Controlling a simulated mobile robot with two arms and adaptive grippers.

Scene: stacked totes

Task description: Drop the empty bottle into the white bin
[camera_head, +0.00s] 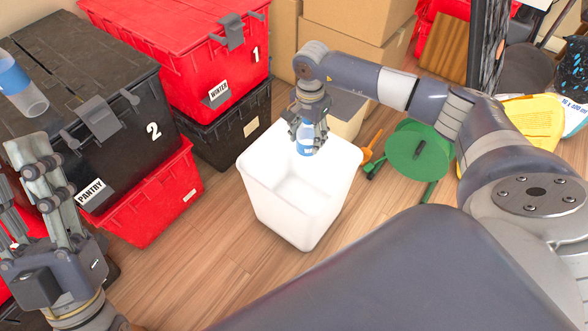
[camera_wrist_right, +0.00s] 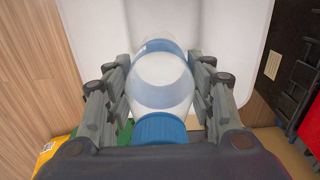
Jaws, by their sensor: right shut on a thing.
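A clear bottle with a blue cap and blue label (camera_head: 305,138) is between the fingers of my right gripper (camera_head: 308,125). In the right wrist view the bottle (camera_wrist_right: 162,85) sits between both fingers of the gripper (camera_wrist_right: 162,68), with its cap toward the palm. The bottle's base points down toward the white bin (camera_head: 258,192), above the bin's opening near its far side. The bin's floor looks empty. A second clear bottle with a blue label (camera_head: 20,88) lies on the black tote at the left. My left gripper (camera_head: 22,165) is open and empty beside that tote, partly cut off.
Black tote 2 (camera_head: 110,72) stands on a red tote (camera_head: 155,200) at left. Red tote 1 (camera_head: 170,40) stands on a black one behind the bin. Cardboard boxes (camera_head: 345,25) are at the back. A green round object (camera_head: 418,150) lies right of the bin. Wooden floor is clear in front.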

